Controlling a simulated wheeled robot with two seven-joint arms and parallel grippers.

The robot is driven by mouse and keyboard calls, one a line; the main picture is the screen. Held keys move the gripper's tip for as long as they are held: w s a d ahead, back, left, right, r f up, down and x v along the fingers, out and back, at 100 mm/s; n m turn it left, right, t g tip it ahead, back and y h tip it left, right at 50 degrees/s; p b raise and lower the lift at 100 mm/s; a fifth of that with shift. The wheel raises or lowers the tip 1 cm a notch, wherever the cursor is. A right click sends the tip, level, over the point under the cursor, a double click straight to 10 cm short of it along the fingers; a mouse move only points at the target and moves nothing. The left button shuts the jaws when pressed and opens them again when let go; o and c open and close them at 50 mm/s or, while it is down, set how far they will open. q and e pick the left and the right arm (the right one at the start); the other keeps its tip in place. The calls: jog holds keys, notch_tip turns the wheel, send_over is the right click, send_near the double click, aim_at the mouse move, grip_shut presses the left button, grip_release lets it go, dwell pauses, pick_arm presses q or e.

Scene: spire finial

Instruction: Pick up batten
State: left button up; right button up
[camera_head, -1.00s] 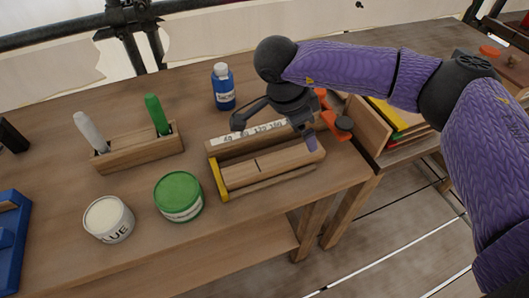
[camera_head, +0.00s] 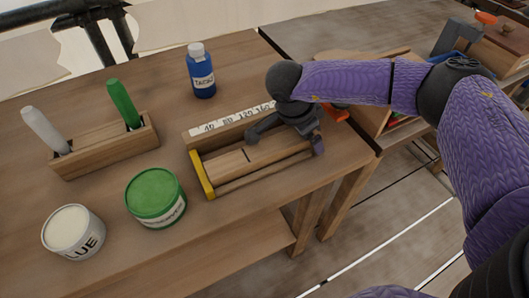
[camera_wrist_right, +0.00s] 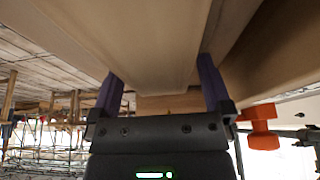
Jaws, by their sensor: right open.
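The batten (camera_head: 228,163) is a pale wooden bar with a dark line across it. It lies in a wooden measuring jig with a numbered white scale (camera_head: 232,118) along the back and a yellow end piece (camera_head: 201,174). My right gripper (camera_head: 286,143) is low over the batten's right part, open, its fingers spread across it. In the right wrist view, the open fingers (camera_wrist_right: 160,88) stand on either side of the pale wood (camera_wrist_right: 150,45); I cannot tell whether they touch it. My left gripper is not in view.
A blue bottle (camera_head: 201,72) stands behind the jig. A wooden holder (camera_head: 105,146) with a white and a green marker, a green tin (camera_head: 155,198) and a glue pot (camera_head: 73,232) are to the left. An orange-handled tool (camera_head: 337,113) lies right of the jig.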

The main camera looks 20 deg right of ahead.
grip_shut()
